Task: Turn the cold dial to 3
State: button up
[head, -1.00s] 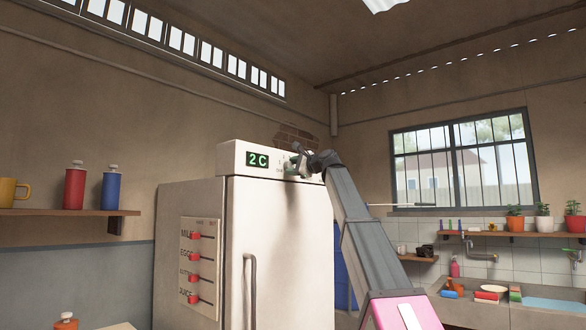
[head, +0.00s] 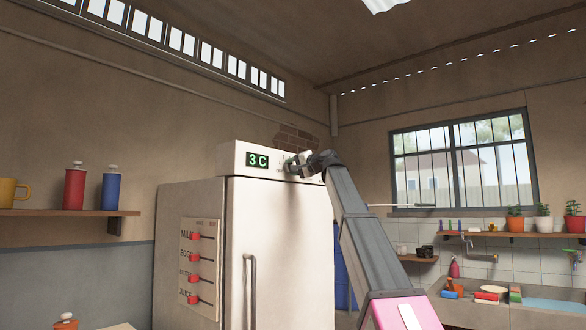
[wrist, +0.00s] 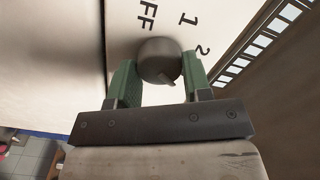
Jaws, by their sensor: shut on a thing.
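The cold dial (wrist: 158,62) is a round grey knob on the white panel at the top of the fridge (head: 282,230). The wrist view shows the marks FF, 1 and 2 around it; other marks are hidden. My gripper (wrist: 160,80) has its two green fingers on either side of the dial and is shut on it. In the head view my gripper (head: 295,165) is at the panel and hides most of the dial. The green display (head: 258,160) left of it reads 3 C.
A board with red sliders (head: 201,268) labelled MILK, EGGS and others is on the fridge's side. The fridge door has a vertical handle (head: 249,290). A shelf (head: 70,212) with a mug and two bottles is at the left. A sink counter and window are at the right.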

jog(key=shift+n, duration=0.7)
jog(key=o, duration=0.9)
jog(key=v, duration=1.1)
jog(key=shift+a, duration=0.1)
jog(key=shift+f, duration=0.15)
